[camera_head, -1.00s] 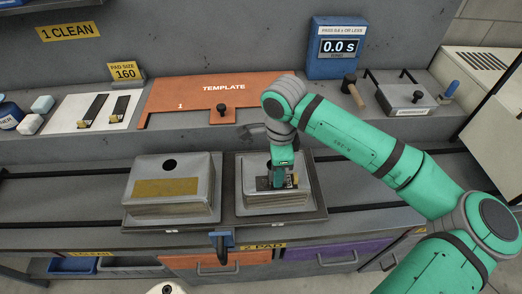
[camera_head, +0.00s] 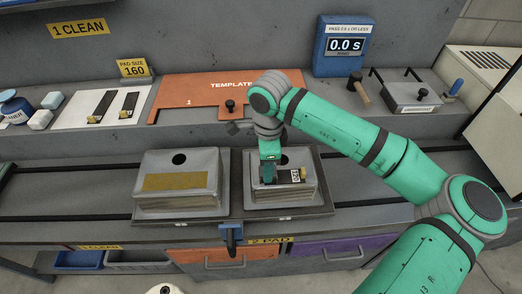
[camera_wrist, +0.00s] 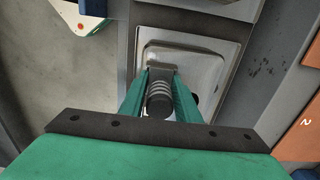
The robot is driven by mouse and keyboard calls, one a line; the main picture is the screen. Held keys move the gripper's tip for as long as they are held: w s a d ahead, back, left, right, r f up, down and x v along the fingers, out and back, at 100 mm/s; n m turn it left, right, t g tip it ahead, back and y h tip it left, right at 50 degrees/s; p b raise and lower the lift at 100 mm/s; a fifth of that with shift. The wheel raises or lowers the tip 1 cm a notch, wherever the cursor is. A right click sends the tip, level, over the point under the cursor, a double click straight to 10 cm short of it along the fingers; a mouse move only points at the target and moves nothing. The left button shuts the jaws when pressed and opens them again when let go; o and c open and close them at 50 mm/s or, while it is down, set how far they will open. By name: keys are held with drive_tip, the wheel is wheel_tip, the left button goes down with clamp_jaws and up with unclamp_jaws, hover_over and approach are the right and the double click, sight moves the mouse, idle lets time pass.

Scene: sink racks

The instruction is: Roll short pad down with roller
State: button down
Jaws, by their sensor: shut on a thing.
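My gripper (camera_head: 268,176) is low over the left part of the right metal block (camera_head: 262,198). In the wrist view my gripper (camera_wrist: 160,78) is shut on a dark ribbed piece (camera_wrist: 158,102), apparently the roller's handle. Its rolling end is hidden, so I cannot tell whether it touches the pad. A short dark pad (camera_head: 283,177) with a white label and a gold tab lies on top of this block, just right of my fingers. My gripper hides part of it.
A similar block (camera_head: 160,205) with a gold patch stands left in the same tray. Behind are an orange template (camera_head: 190,92), two dark strips on a white sheet (camera_head: 78,122), a mallet (camera_head: 359,88), a grey handled box (camera_head: 418,97) and a blue timer (camera_head: 345,58) reading 0.0 s.

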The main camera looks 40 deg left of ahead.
drive_tip(key=shift+s+a+r, duration=0.2)
drive_tip(key=shift+s, duration=0.05)
drive_tip(key=r, duration=0.6)
drive_tip(key=shift+w, duration=0.2)
drive_tip(key=shift+s+r, duration=0.1)
drive_tip(key=shift+r, duration=0.75)
drive_tip(key=shift+d, duration=0.1)
